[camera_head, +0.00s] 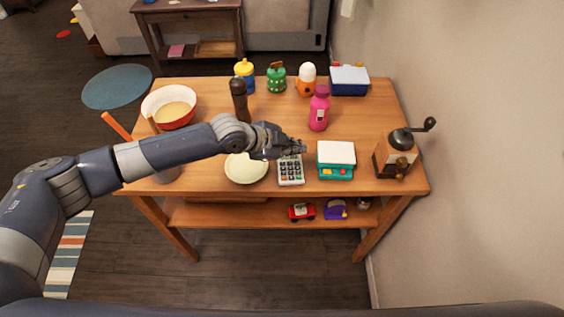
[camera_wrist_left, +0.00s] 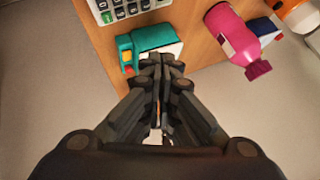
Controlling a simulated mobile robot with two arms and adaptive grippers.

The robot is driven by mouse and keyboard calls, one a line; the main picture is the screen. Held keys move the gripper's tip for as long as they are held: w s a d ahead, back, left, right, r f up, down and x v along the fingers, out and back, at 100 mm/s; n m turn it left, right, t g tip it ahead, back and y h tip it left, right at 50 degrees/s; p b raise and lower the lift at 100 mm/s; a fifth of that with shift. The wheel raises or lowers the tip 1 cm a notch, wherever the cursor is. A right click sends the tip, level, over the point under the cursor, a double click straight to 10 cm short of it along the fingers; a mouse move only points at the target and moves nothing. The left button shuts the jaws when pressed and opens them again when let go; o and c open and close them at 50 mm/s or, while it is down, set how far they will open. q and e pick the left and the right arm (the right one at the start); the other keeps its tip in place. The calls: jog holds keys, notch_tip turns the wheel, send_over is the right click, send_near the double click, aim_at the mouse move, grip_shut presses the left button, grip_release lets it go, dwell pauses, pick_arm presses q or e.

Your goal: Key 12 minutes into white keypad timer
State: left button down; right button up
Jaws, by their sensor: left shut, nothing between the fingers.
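The white keypad timer (camera_head: 291,171) lies on the wooden table near its front edge, with rows of dark and light keys facing up. Part of it also shows at the top edge of the left wrist view (camera_wrist_left: 128,8). My left gripper (camera_head: 299,147) is shut and empty, its fingertips over the far end of the timer in the head view. In the wrist view, the fingertips (camera_wrist_left: 161,62) overlap the teal device in the picture. I cannot tell the height above the keys or whether they touch. The timer's display is partly hidden and unreadable. My right gripper is not in view.
A teal device with a white top (camera_head: 336,160) stands right of the timer, a pale plate (camera_head: 246,168) left of it. A pink bottle (camera_head: 319,108), a dark pepper mill (camera_head: 240,100) and a coffee grinder (camera_head: 393,158) stand nearby. A wall borders the table's right side.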

pick_arm(q)
jog(key=shift+m, duration=0.3)
jog(key=w+a+r, duration=0.2)
jog(key=shift+w+a, duration=0.1)
jog(key=shift+a, duration=0.25)
jog(key=b, duration=0.6)
send_over(284, 167)
jog(key=f, duration=0.8)
jog(key=shift+w+f, duration=0.1)
jog(key=shift+w, duration=0.1)
jog(key=shift+f+b, duration=0.35)
jog(key=shift+b, duration=0.05)
jog(key=shift+f, duration=0.1)
jog(key=shift+f, duration=0.3)
